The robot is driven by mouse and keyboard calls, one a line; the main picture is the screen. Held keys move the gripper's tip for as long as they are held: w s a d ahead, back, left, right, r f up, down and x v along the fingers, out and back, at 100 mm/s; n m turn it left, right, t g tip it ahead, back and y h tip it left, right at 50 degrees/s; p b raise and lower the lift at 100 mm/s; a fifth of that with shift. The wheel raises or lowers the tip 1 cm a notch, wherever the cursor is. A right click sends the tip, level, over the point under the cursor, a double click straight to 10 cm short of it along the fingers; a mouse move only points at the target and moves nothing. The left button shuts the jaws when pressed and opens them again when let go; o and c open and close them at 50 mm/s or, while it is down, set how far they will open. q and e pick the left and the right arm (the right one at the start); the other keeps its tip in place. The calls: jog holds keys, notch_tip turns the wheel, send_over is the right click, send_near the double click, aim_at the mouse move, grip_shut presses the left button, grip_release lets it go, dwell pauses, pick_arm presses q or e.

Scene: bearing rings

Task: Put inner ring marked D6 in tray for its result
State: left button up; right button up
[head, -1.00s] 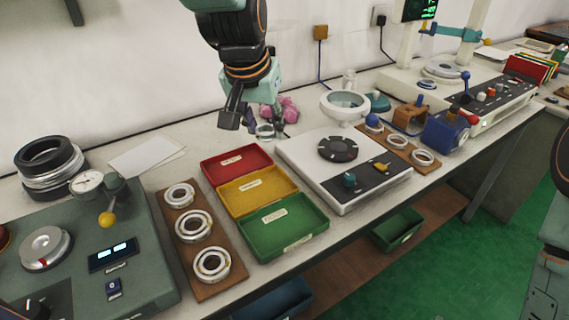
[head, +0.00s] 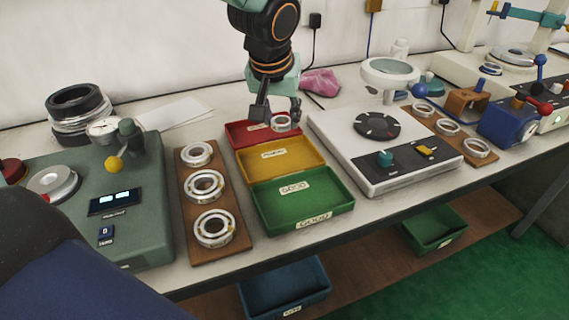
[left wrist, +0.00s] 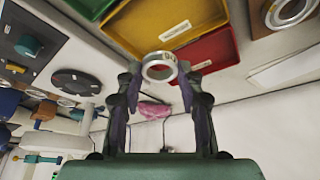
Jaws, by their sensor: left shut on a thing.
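My left gripper (head: 276,112) is shut on a small silver ring (head: 282,127) and holds it over the right end of the red tray (head: 240,135). In the left wrist view, the ring (left wrist: 160,76) sits between the fingertips, with the yellow tray (left wrist: 140,25) and the red tray (left wrist: 213,52) behind it. In the head view the yellow tray (head: 300,162) and the green tray (head: 325,191) stand in front of the red one. The green tray's label appears to read GOOD. My right gripper is not in view.
A wooden board (head: 228,241) with three rings lies left of the trays. A white device with a dark disc (head: 351,161) stands close on their right. A green gauge station (head: 150,230) is at the left. Another ring board (head: 483,160) is further right.

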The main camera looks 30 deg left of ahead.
aim_at(275, 129)
pick_arm(q)
jog(key=f, duration=0.2)
jog(key=a+f+b, duration=0.1)
jog(key=f, duration=0.2)
jog(key=shift+b, duration=0.3)
jog(key=shift+w+f, duration=0.1)
jog(key=shift+f, duration=0.15)
jog(key=shift+d+f, duration=0.15)
jog(key=shift+f, duration=0.1)
notch_tip(275, 129, down, 4)
jog(key=shift+d+r+b, duration=0.1)
jog(key=shift+r+b, duration=0.1)
jog(key=shift+b, duration=1.05)
jog(key=shift+f, duration=0.15)
jog(key=o, duration=1.2)
jog(key=shift+f, duration=0.15)
jog(key=shift+c, duration=0.2)
